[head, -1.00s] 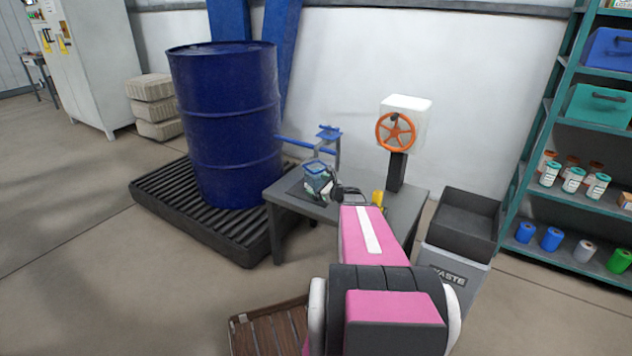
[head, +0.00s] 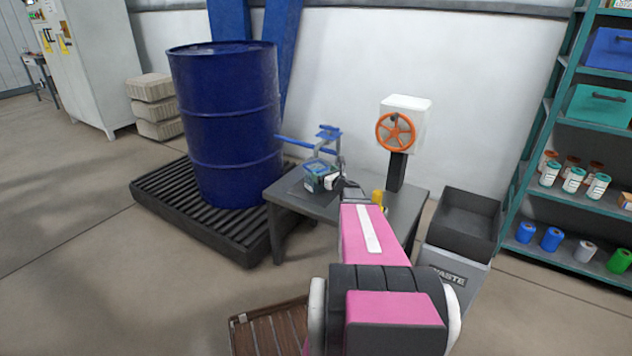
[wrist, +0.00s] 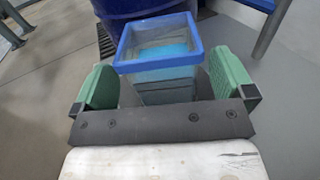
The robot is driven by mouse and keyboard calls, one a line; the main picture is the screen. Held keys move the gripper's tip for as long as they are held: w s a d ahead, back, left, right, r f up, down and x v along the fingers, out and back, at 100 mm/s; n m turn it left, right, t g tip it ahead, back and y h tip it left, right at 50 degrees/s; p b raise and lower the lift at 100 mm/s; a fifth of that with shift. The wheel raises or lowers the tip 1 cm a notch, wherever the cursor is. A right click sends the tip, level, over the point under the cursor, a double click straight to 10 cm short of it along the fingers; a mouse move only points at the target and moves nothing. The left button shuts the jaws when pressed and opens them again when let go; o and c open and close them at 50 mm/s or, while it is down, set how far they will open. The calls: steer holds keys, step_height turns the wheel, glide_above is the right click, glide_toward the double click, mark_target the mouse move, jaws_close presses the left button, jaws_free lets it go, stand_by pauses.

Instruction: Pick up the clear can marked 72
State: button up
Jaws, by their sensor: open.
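A clear square-sided can (wrist: 160,75) with a blue rim and something light blue inside stands upright in the wrist view; no number can be read on it. In the head view the can (head: 318,172) is on the grey table, partly hidden by my gripper. My gripper (wrist: 164,82) is open, with one green-padded finger on each side of the can. A gap shows at the right finger; whether the left finger touches cannot be told. In the head view my gripper (head: 325,182) is small and partly hidden.
A blue clamp-like stand (head: 328,140) rises just behind the can. An orange handwheel (head: 396,131) on a post and a small yellow object (head: 378,197) are to the right on the table (head: 345,205). A large blue drum (head: 225,125) stands at left, a waste bin (head: 455,265) at right.

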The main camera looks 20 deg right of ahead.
mark_target(318, 167)
steer(key=x, duration=0.4)
steer(key=shift+w+a+r, duration=0.15)
steer(key=shift+w+r, duration=0.1)
steer(key=c, duration=1.7)
steer(key=shift+r, duration=0.1)
steer(key=shift+r, duration=0.1)
